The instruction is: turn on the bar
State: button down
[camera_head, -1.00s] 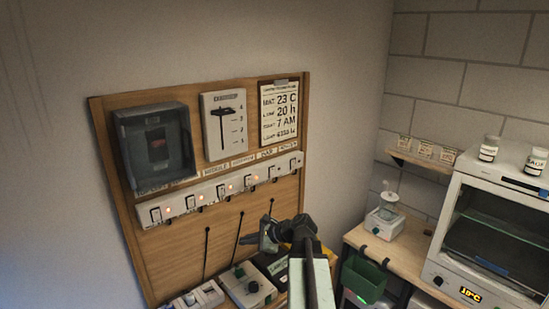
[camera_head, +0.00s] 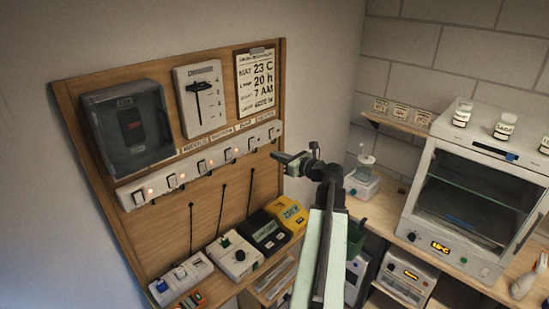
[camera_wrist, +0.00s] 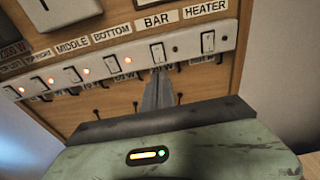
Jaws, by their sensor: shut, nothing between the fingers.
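A white switch strip (camera_head: 190,172) crosses the wooden board, with a row of rocker switches. The bar switch (camera_wrist: 157,52) sits under the BAR label (camera_wrist: 153,22), second from the right; in the head view it is small (camera_head: 252,144). I see no glow beside it, while orange lights glow beside the switches to its left. My gripper (camera_wrist: 158,92) is shut and empty, its fingertips just below the bar switch in the wrist view. In the head view my gripper (camera_head: 278,156) is near the strip's right end; whether it touches cannot be told.
The heater switch (camera_wrist: 208,42) is right beside the bar switch. An oven (camera_head: 475,190) stands at right.

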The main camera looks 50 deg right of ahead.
aim_at(253, 147)
jog(key=w, duration=0.3)
jog(key=w+f, duration=0.1)
jog(key=w, duration=0.3)
jog(key=w+b, duration=0.1)
jog(key=w, duration=0.2)
jog(key=shift+w+d+f, duration=0.15)
jog(key=shift+w+d, duration=0.1)
jog(key=shift+d, duration=0.15)
